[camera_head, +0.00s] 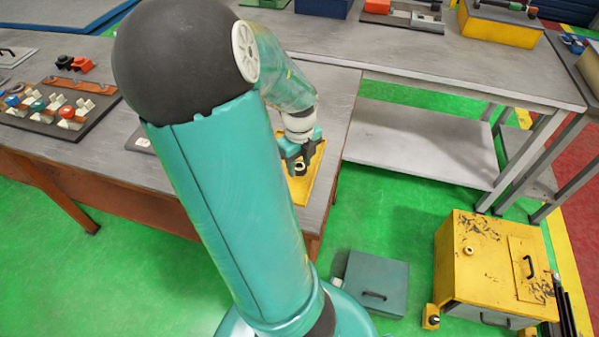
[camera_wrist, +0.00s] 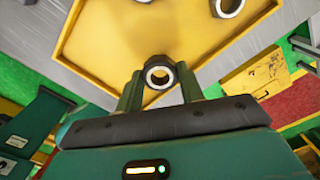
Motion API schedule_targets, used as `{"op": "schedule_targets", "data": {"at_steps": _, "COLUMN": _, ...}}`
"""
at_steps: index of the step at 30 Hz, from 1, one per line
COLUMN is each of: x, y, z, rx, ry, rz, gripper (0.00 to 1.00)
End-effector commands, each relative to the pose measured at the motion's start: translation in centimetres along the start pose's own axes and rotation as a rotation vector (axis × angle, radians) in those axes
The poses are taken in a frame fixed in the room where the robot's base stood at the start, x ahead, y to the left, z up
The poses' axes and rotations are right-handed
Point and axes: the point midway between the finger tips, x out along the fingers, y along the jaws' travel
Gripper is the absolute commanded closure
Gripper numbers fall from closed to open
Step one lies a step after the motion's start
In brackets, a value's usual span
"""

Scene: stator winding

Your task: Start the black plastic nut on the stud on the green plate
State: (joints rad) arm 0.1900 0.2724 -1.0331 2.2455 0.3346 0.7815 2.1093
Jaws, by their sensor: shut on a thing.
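My gripper (camera_wrist: 160,80) is shut on a dark ring-shaped nut (camera_wrist: 148,76) with a pale inner rim, held between its two fingertips. I take it for the black plastic nut. In the head view my gripper (camera_head: 298,163) is over the yellow tray (camera_head: 312,180) at the table's right end. The tray also fills the middle of the wrist view (camera_wrist: 100,48), behind the nut. I cannot tell the height of the nut above the tray. I cannot make out the green plate or its stud in either view.
Another ring-shaped nut (camera_wrist: 228,8) shows at the wrist view's top edge, over the yellow tray. A dark board with several small parts (camera_head: 60,105) lies on the table at left. A yellow cabinet (camera_head: 485,265) and a grey box (camera_head: 372,283) stand on the green floor.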

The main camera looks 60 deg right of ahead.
Motion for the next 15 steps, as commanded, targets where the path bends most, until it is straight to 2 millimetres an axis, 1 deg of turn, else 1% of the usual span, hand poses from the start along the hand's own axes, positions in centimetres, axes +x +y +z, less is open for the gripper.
{"op": "schedule_targets", "data": {"at_steps": 15, "x": -3.8, "y": 0.1, "z": 0.1, "rx": -0.002, "ry": -0.002, "rz": 0.001, "gripper": 0.80}}
